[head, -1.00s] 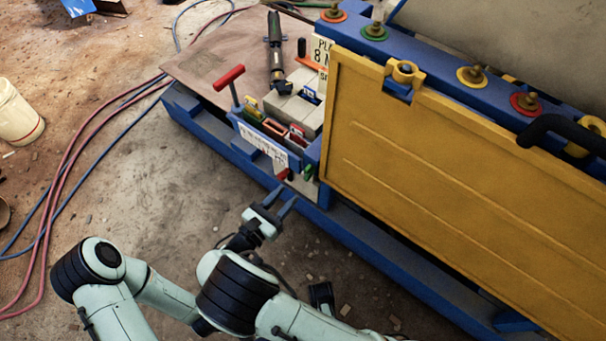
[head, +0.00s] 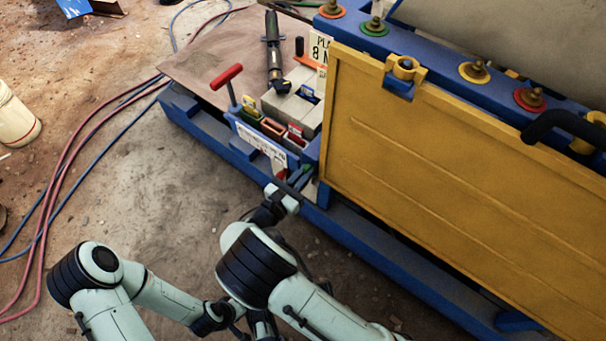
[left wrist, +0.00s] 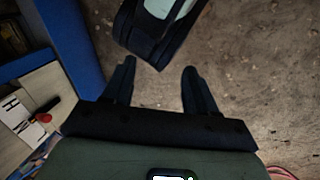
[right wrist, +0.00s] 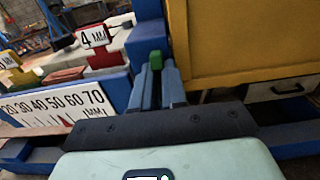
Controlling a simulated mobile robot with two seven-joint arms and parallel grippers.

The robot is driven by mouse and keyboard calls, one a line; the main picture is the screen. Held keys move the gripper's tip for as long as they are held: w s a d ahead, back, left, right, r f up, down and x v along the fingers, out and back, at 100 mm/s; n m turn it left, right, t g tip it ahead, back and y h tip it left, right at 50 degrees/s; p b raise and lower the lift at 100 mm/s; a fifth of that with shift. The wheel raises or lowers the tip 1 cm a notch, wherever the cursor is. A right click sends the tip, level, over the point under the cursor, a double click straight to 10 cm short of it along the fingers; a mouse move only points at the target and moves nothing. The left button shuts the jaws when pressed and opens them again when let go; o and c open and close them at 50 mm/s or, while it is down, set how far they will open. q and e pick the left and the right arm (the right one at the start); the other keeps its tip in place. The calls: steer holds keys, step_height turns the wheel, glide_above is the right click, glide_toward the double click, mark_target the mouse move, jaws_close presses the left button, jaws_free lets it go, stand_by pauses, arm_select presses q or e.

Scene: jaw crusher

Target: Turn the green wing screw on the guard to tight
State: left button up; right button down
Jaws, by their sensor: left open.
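The green wing screw (right wrist: 157,74) shows in the right wrist view, between the fingertips of my right gripper (right wrist: 159,82), beside the blue post at the yellow guard's left edge. The fingers are close together, with the green part held between them. In the head view my right gripper (head: 293,183) reaches the guard's lower left corner and largely hides the screw. The yellow guard (head: 440,170) stands upright. My left gripper (left wrist: 157,90) is open and empty above the bare floor; in the head view it is mostly hidden behind my right arm.
A scale plate marked in MM (right wrist: 60,113) and a red-handled lever (head: 228,77) are left of the screw. A blue frame rail (head: 385,265) runs below the guard. Red and blue hoses (head: 75,165) lie on the floor at left. The front floor is clear.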

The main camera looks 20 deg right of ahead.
arm_select(q)
steer(key=shift+s+r, duration=0.1)
arm_select(e)
steer(key=shift+m, duration=0.3)
arm_select(q)
steer(key=shift+w+a+f, duration=0.2)
steer(key=shift+w+f, duration=0.2)
steer(key=shift+w, duration=0.1)
arm_select(e)
steer(key=shift+s+d+f+m, duration=0.1)
steer(key=shift+f+m, duration=0.05)
steer(key=shift+m, duration=2.7)
steer(key=shift+s+f+m, duration=0.1)
steer(key=shift+m, duration=2.8)
steer(key=shift+s+d+f+m, duration=0.1)
steer(key=shift+f+m, duration=0.05)
steer(key=shift+m, duration=2.7)
steer(key=c, duration=1.2)
jaws_free()
steer(key=shift+o, duration=0.2)
